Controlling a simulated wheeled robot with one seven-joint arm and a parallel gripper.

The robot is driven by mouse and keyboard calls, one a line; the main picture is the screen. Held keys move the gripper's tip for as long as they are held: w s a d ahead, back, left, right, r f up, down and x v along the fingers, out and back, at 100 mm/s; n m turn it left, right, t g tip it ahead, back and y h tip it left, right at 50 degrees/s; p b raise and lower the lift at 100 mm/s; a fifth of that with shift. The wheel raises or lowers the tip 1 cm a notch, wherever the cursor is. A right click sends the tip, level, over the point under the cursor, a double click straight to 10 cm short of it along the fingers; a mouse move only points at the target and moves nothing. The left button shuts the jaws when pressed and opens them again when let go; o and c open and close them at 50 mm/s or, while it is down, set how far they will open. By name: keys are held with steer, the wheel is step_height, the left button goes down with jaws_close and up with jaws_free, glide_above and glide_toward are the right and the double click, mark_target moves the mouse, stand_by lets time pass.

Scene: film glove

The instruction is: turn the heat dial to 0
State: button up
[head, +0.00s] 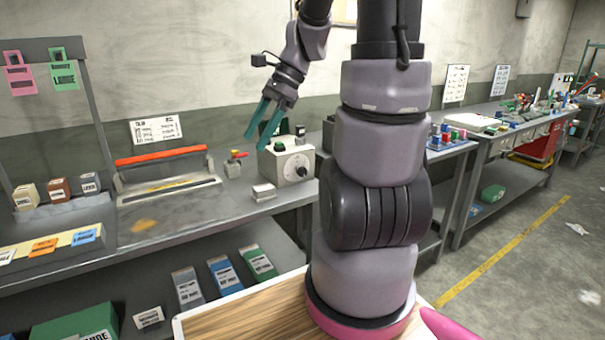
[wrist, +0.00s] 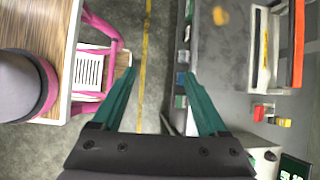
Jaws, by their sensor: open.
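The heat dial (head: 301,171) is a dark round knob on the front of a pale grey control box (head: 276,164) on the workbench, in the head view. Its markings are too small to read. My gripper (head: 257,120) is open, with two green fingers pointing down, above and slightly left of the control box and apart from it. In the wrist view my gripper (wrist: 158,75) shows its two fingers spread with nothing between them. The control box (wrist: 262,150) is partly in the wrist view at the lower right; the dial is not clear there.
A sealer with a red-orange bar (head: 161,156) stands left of the box. A small red and yellow valve (head: 235,158) and a small pale block (head: 263,191) are close to the box. Bare benchtop (head: 215,207) lies in front. A second bench (head: 500,135) is at right.

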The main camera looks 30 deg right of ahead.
steer(key=w+d+f+m+y, duration=0.3)
steer(key=w+f+m+y, duration=0.3)
steer(key=m, duration=0.4)
steer(key=n+t+h, duration=1)
steer(key=n+t, duration=1.2)
steer(key=n, duration=1)
glide_toward(304, 174)
steer(key=x, duration=1.1)
jaws_close()
steer(key=shift+y, duration=0.4)
